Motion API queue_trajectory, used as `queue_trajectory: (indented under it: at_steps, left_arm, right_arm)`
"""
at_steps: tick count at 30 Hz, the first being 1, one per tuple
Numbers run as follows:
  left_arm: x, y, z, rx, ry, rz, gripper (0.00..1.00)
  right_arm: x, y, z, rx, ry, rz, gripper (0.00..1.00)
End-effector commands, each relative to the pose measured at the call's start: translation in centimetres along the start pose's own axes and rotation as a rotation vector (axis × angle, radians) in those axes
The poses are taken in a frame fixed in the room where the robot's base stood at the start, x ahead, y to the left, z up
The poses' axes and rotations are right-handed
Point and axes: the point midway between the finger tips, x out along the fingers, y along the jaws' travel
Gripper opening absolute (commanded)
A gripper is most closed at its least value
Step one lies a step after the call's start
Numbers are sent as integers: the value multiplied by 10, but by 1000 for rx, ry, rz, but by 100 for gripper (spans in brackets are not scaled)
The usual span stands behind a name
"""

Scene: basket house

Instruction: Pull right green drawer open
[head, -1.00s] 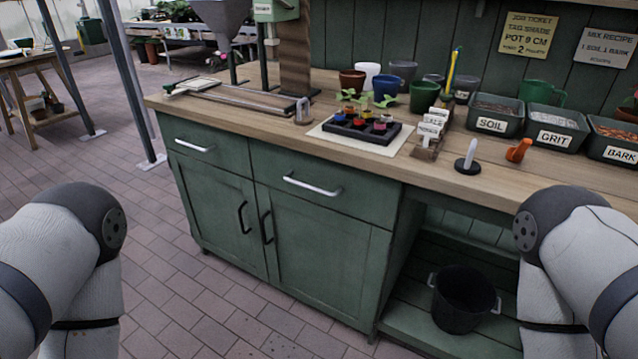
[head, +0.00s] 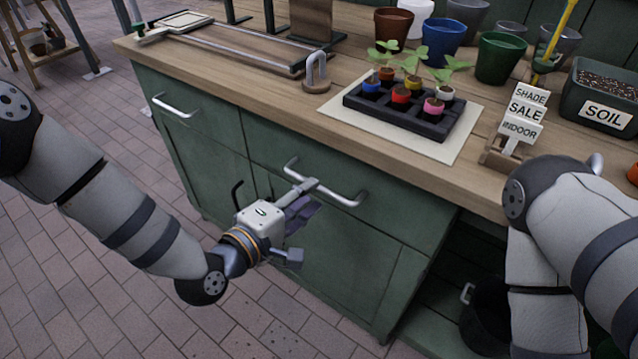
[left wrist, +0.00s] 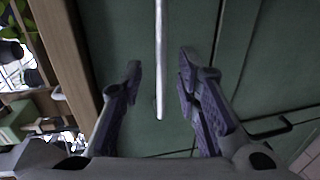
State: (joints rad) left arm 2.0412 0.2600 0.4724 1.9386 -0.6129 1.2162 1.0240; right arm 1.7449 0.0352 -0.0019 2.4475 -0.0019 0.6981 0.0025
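The right green drawer (head: 345,180) is in the cabinet under the wooden worktop in the head view, and its front looks flush and shut. Its silver bar handle (head: 342,197) runs across the front. My left gripper (head: 300,212) is in front of this drawer, over the left part of the handle in the picture. In the left wrist view the fingers are spread, and the handle bar (left wrist: 161,70) runs between them with a gap on both sides. Neither finger appears to touch it. My right arm shows at the right of the head view, but its gripper is out of sight.
The left drawer's handle (head: 175,106) and a black door handle (head: 237,195) are close by. On the worktop (head: 215,75) stand a seedling tray (head: 395,112), a sign holder (head: 508,150) and a soil bin (head: 600,100). Brick floor lies clear in front.

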Motion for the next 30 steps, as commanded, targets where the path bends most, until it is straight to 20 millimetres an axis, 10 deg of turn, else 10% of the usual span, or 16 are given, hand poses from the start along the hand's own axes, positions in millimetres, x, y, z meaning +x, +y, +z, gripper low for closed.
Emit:
queue_trajectory:
  at_steps: [6,16,21,30]
  left_arm:
    - [37,-2,0,1,0,-3,30]
    - [45,-1,0,1,0,-3,30]
    - [44,-1,0,1,0,-4,0]
    - [44,-1,0,1,0,-4,0]
  right_arm:
    - [6,0,2,0,-12,1,40]
    - [6,0,2,-1,-12,1,40]
    - [6,0,2,-1,-12,1,40]
    - [6,0,2,-1,-12,1,40]
